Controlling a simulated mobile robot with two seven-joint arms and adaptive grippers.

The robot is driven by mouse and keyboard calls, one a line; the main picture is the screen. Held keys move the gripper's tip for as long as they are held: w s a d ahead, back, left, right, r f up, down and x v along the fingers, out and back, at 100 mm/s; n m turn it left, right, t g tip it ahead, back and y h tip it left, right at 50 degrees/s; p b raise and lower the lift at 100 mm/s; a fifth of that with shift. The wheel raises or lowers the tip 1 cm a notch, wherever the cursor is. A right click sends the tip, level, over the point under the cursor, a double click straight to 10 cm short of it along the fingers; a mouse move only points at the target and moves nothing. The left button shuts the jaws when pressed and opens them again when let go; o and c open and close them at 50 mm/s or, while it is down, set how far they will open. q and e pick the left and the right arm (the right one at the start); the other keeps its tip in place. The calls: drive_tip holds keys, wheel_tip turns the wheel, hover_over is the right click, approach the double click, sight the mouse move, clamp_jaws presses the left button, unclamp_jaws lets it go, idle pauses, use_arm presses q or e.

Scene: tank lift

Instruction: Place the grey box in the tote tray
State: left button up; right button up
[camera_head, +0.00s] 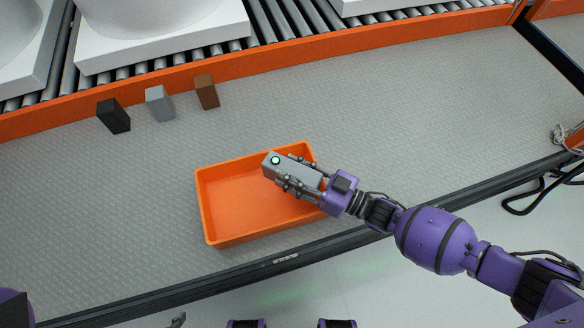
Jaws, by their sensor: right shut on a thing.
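The orange tote tray (208,225) lies on the grey work surface near its front edge. My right gripper (290,178) reaches in from the right and is shut on a grey box (298,170) with a dark end and a round green mark. The gripper and box are over the right part of the tray; I cannot tell how high above its floor. A smaller light grey block (158,104) stands upright at the back, between a black and a brown one. Of my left gripper (178,320), only a small tip shows at the bottom edge.
A black block (113,116) and a brown block (206,92) stand near the orange rail (330,61). Behind it is a roller conveyor (285,22) with large white objects. Cables (560,180) lie at the right edge. The back right surface is clear.

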sight(320, 183)
drive_tip(key=shift+f, duration=0.15)
drive_tip(key=o, duration=1.3)
drive_tip(key=shift+r+p, duration=0.3)
drive_tip(key=shift+r, duration=0.15)
drive_tip(key=shift+d+r+p, duration=0.1)
drive_tip(key=shift+r+p, duration=0.25)
drive_tip(key=shift+r, duration=0.05)
drive_tip(key=v, duration=1.1)
drive_tip(key=shift+s+d+f, duration=0.2)
drive_tip(key=shift+d, duration=0.1)
